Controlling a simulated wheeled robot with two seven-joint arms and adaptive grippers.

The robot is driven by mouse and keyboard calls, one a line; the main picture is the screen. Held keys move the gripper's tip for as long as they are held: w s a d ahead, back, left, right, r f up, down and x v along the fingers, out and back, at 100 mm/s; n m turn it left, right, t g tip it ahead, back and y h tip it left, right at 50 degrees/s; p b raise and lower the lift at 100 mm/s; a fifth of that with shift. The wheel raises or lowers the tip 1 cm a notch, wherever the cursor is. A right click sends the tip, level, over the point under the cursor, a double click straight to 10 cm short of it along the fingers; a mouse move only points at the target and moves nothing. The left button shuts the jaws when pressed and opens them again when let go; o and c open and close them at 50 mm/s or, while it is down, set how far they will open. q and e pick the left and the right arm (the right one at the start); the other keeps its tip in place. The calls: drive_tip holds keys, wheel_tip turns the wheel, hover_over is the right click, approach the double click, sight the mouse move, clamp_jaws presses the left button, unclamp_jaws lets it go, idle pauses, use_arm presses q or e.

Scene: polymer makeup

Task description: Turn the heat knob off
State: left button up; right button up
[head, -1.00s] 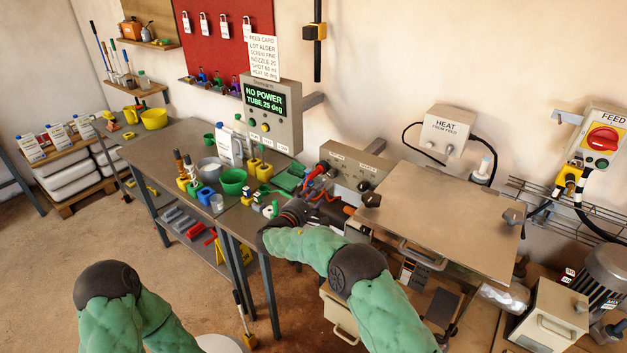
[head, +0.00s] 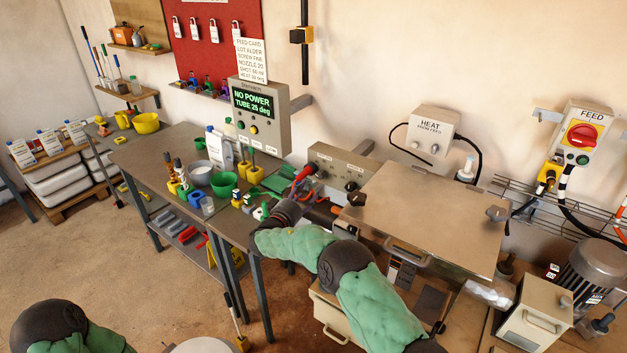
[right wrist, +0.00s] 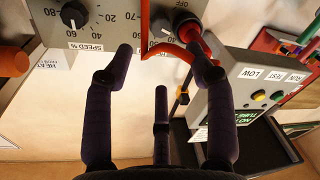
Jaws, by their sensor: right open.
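The grey control panel (head: 350,163) stands at the back of the bench. In the right wrist view, a black dial knob with a white pointer (right wrist: 160,28) sits at the top middle, beside an OFF mark; its own label is hidden. A second black knob (right wrist: 74,14), labelled SPEED %, is to its left. My right gripper (right wrist: 162,52) is open in front of the panel, its fingertips on either side below the dial knob; contact cannot be told. In the head view the right gripper (head: 304,194) partly covers the panel's left end. My left gripper is out of view.
A red part (right wrist: 192,30) with an orange cable lies close to the right fingertip. The display box (head: 258,118) reads NO POWER, TUBE 25 deg. Bowls and bottles crowd the bench to the left. A metal cover (head: 430,215) lies to the right.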

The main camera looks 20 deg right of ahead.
sight(319, 177)
drive_tip(key=x, duration=1)
drive_tip(key=shift+f, duration=0.1)
drive_tip(key=shift+s, duration=0.1)
clamp_jaws()
